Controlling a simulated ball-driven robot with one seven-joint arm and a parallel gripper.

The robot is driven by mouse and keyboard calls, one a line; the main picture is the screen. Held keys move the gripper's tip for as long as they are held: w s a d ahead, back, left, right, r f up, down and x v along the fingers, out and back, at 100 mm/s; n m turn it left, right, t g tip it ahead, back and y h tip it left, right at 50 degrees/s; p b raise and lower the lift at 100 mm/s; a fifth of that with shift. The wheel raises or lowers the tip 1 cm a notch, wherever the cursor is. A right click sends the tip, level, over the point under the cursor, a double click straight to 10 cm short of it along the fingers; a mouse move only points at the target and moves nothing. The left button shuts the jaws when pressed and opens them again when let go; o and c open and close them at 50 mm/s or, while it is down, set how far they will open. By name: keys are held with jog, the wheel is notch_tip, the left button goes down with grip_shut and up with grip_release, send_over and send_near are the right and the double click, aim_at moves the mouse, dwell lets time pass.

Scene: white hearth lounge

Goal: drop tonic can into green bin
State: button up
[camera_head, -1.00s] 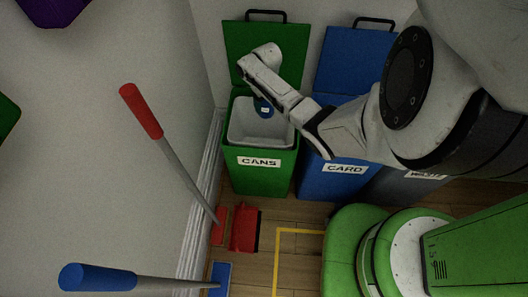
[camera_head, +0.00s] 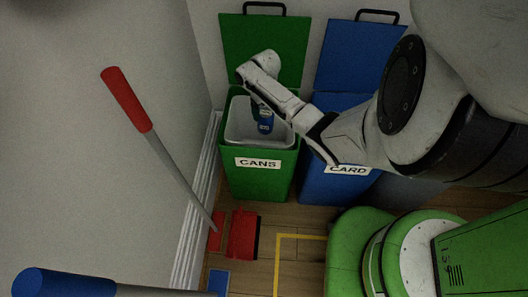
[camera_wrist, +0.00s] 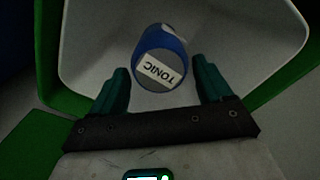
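The blue tonic can (camera_head: 265,125) shows at the mouth of the green bin (camera_head: 258,183), just below my gripper (camera_head: 260,108), against the pale liner. In the wrist view the tonic can (camera_wrist: 160,58) has its white TONIC label showing, and it lies at and beyond the fingertips. My gripper (camera_wrist: 163,80) has its two teal fingers spread, with small gaps on both sides of the can. The green bin is labelled CANS and its lid stands open at the back. The bottom of the liner is hidden in the head view.
A blue CARD bin (camera_head: 335,185) stands right beside the green bin, its lid also raised. A red-handled broom (camera_head: 152,150) and a blue-handled one (camera_head: 75,285) are at the left by the wall. Yellow tape (camera_head: 278,262) marks the wooden floor.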

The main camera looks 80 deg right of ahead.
jog(key=o, duration=0.3)
notch_tip(320, 180, up, 11)
jog(key=p, duration=0.3)
jog(key=shift+f, duration=0.1)
dwell(0.6)
